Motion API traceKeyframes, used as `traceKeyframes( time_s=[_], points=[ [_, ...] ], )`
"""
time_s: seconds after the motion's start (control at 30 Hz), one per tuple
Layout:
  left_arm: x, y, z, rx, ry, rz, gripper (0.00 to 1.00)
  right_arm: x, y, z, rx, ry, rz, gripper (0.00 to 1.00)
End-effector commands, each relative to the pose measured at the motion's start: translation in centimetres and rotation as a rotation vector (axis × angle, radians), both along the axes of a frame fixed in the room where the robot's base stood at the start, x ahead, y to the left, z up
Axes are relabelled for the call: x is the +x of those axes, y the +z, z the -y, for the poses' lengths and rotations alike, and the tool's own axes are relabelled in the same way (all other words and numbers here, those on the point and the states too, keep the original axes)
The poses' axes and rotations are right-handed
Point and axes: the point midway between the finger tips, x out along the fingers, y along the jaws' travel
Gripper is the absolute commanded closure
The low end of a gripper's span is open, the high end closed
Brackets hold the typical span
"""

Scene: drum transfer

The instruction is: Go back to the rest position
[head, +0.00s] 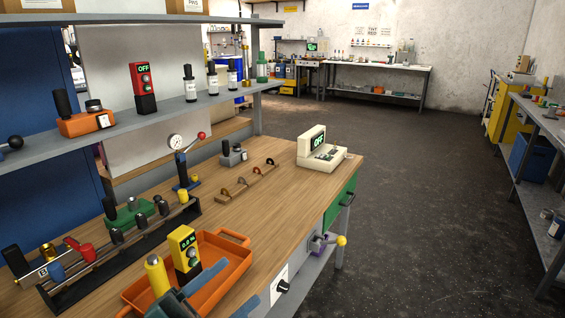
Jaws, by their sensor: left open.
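My left gripper (236,284) is at the bottom of the head view, low over the front edge of the wooden workbench (255,215). Its blue-grey fingers are apart, and I see nothing between them. It overlaps the near part of an orange tray (228,285) in the picture; I cannot tell whether it touches the tray. A yellow cylinder (157,276) with a grey top and a yellow meter (185,252) with a green display stand at the tray, beside the gripper. My right gripper is out of view.
A black rack (150,240) with several knobbed parts lies left of the tray. A grey shelf (205,105) overhangs the bench's left side. Dark floor (420,200) is clear to the right.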

Motion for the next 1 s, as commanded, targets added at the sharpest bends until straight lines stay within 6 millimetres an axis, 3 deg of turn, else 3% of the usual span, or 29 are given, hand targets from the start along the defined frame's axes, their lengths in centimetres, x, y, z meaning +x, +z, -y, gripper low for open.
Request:
traceKeyframes(
  time_s=[0.07,0.17,0.3,0.4,0.5,0.6,1.0],
  points=[
    [1.3,-4.8,-2.3,-0.124,0.189,-0.283,0.43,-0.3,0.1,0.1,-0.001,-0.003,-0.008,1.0],
    [0.7,-12.0,-4.8,-0.208,0.382,-0.625,0.43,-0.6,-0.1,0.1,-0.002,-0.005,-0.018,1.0],
    [-3.1,-20.6,-6.3,-0.246,0.539,-1.01,0.43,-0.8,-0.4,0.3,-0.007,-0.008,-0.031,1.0],
    [-6.1,-24.5,-6.5,-0.25,0.595,-1.204,0.43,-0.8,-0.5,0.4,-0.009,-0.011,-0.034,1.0],
    [-8.3,-26.8,-6.3,-0.249,0.621,-1.326,0.43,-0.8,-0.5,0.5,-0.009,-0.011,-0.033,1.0],
    [-9.4,-27.7,-6.3,-0.245,0.63,-1.38,0.43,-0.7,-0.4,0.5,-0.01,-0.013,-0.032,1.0],
    [-9.5,-27.8,-6.3,-0.246,0.63,-1.383,0.43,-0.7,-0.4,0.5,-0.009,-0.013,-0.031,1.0]
  ],
)
